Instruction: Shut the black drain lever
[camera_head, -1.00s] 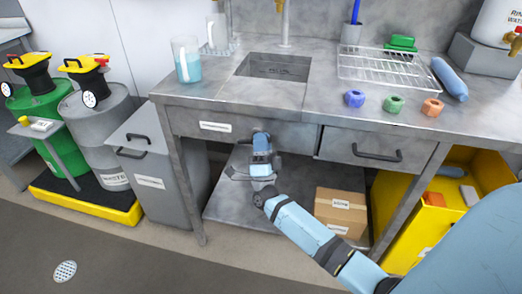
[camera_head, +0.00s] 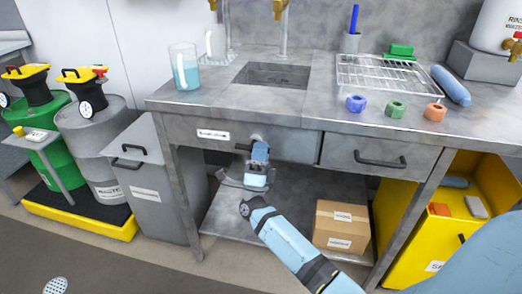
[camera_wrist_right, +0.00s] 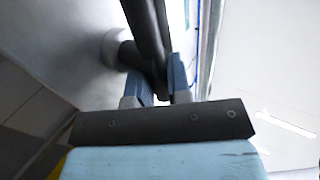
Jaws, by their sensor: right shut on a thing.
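The black drain lever (camera_wrist_right: 150,32) shows in the right wrist view as a dark bar running down between the fingers. It is beside a round grey mount (camera_wrist_right: 116,48) on the grey panel. My right gripper (camera_wrist_right: 163,88) is shut on the lever. In the head view the right gripper (camera_head: 259,149) is at the sink bench's front panel, just right of the white label (camera_head: 213,134). It hides most of the lever there, so the lever's angle is hard to tell. My left gripper is not in view.
The sink basin (camera_head: 270,75) is above the right gripper. A drawer with a dark handle (camera_head: 380,161) is to its right. A lower shelf (camera_head: 225,215) carries a cardboard box (camera_head: 340,225). A grey bin (camera_head: 150,195) stands to the left, a yellow container (camera_head: 415,235) to the right.

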